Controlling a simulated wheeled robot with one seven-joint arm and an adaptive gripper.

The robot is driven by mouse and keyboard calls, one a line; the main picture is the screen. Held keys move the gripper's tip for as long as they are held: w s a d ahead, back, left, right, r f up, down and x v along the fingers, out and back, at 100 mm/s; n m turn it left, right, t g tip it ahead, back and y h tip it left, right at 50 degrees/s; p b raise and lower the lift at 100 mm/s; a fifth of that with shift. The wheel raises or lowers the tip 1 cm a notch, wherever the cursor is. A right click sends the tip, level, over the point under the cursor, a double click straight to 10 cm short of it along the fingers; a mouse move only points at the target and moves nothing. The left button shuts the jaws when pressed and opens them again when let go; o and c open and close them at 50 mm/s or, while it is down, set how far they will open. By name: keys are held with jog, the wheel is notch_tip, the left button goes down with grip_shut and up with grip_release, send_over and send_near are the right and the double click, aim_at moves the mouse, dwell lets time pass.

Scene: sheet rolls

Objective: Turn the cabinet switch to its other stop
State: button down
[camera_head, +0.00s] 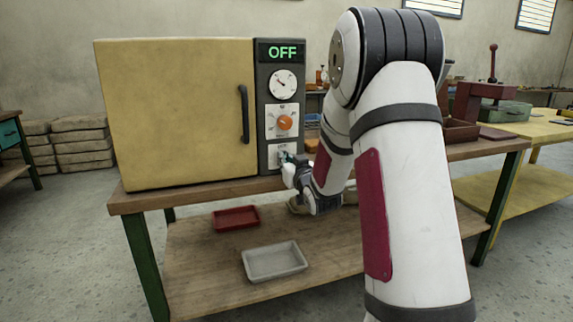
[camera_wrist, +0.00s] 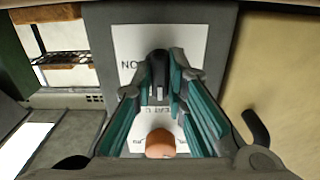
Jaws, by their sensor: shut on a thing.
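The yellow cabinet (camera_head: 178,115) stands on the workbench, with a dark control panel down its right side. The cabinet switch is a black lever (camera_wrist: 158,68) on a white plate (camera_wrist: 125,42) low on that panel. My gripper (camera_head: 286,160) is at this plate and hides most of the switch in the head view. In the wrist view my gripper (camera_wrist: 159,88) has its teal fingers on both sides of the black lever, shut on it. The display (camera_head: 282,53) at the panel's top reads OFF in green.
An orange knob (camera_head: 285,123) sits above the switch, with a round gauge (camera_head: 284,84) higher up. The black door handle (camera_head: 244,114) is left of the panel. A red tray (camera_head: 236,217) and a grey tray (camera_head: 275,262) lie on the lower shelf.

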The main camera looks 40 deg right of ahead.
jog(key=shift+f, duration=0.1)
jog(key=c, duration=1.6)
grip_release()
jog(key=v, duration=1.2)
